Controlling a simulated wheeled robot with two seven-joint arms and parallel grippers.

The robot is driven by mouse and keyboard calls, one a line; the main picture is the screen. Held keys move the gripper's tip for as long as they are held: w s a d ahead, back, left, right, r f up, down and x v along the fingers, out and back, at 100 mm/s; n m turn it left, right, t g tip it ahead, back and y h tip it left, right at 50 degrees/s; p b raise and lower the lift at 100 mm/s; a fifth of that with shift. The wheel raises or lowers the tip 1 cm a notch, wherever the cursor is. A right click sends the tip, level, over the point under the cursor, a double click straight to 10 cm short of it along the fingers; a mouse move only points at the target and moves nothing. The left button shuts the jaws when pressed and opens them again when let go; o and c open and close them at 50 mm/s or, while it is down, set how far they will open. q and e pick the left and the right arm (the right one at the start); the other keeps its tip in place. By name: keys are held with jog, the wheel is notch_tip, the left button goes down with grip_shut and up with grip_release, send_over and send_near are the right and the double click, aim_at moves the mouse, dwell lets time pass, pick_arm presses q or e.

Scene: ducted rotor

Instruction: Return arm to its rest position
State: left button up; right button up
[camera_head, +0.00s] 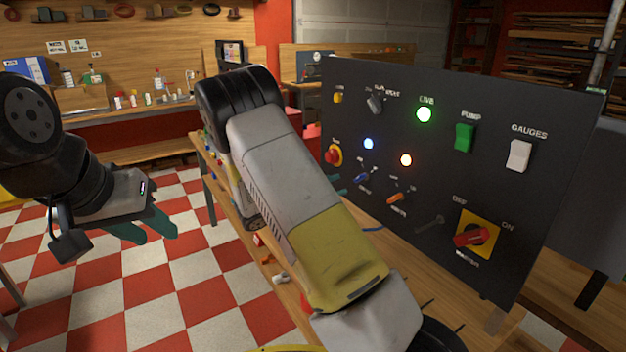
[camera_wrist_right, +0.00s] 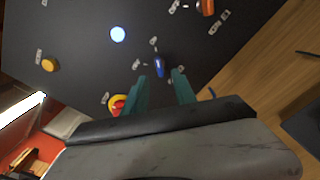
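My right arm (camera_head: 290,190) reaches across the middle of the head view toward the black control panel (camera_head: 470,90), hiding part of the table. My right gripper (camera_wrist_right: 160,76) is open in the right wrist view, its two teal fingers apart with nothing held. Its tips point at the panel, and a blue switch (camera_wrist_right: 159,65) shows between them; I cannot tell how far off it is. In the head view the right gripper is mostly hidden by the arm. My left gripper (camera_head: 160,236) hangs over the checkered floor at left, its teal fingers apart and empty.
The panel stands on a wooden table (camera_head: 225,190). It carries a lit green lamp (camera_head: 424,114), green rocker (camera_head: 464,138), white rocker (camera_head: 518,156), red rotary switch (camera_head: 474,238) and red button (camera_head: 333,155). Small parts lie along the table. The floor at left is clear.

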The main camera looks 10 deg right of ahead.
jog(key=s+d+r+m+g+y, duration=0.25)
jog(key=s+m+g+y, duration=0.55)
jog(key=s, duration=0.8)
jog(key=s+a+r+m+t+y, duration=0.5)
jog(key=s+a+r+t+y, duration=0.3)
jog(key=s+a+r+y, duration=0.2)
jog(key=s+a+y, duration=0.1)
jog(key=s+a, duration=0.1)
jog(key=s, duration=0.1)
jog(key=shift+s+r, duration=0.3)
jog(key=shift+s, duration=0.05)
